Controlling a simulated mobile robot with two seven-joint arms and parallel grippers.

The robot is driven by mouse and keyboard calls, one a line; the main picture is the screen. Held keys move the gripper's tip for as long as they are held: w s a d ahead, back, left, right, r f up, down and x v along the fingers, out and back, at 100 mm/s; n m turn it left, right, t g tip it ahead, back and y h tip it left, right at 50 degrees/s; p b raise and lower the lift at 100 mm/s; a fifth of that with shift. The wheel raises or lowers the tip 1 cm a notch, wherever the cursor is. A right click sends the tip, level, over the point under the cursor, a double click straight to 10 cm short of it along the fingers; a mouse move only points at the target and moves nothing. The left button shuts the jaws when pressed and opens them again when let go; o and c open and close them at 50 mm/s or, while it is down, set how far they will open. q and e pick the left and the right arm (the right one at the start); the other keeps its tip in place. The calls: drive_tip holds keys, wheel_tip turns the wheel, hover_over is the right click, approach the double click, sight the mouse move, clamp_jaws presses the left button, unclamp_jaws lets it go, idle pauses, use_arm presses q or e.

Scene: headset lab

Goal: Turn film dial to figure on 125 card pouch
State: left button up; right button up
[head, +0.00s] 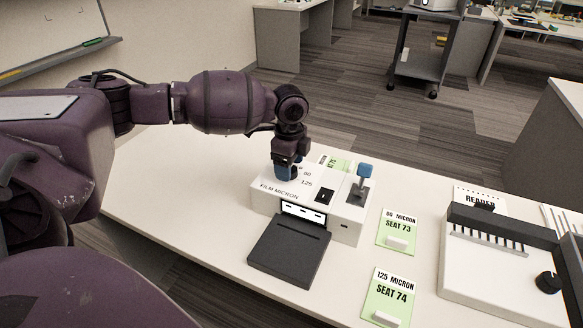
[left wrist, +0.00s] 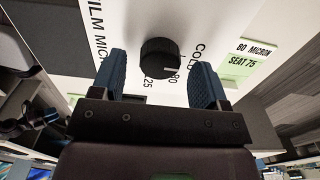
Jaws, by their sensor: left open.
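The film dial (left wrist: 160,58) is a black ridged knob on the white laminator (head: 262,205), marked FILM MICRON. A pale mark on the dial's rim lies near the figure 80; the figure 125 is beside it. My left gripper (head: 286,172) is over the dial, pointing down. In the left wrist view its blue fingers (left wrist: 160,80) are open, one on each side of the dial, with gaps between. The 125 MICRON card, SEAT 74 (head: 388,289), lies on the table at the front right. My right gripper is not in view.
Another card, SEAT 73 (head: 398,227), lies right of the laminator, and a SEAT 75 card (left wrist: 240,66) lies behind it. A blue-topped lever (head: 364,171) stands on the laminator. A black tray (head: 290,250) is in front. A white READER device (head: 485,265) stands at right.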

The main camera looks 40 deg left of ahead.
use_arm(q)
drive_tip(key=shift+f, duration=0.45)
drive_tip(key=shift+c, duration=0.9)
drive_tip(key=c, duration=0.7)
drive_tip(key=shift+c, duration=0.2)
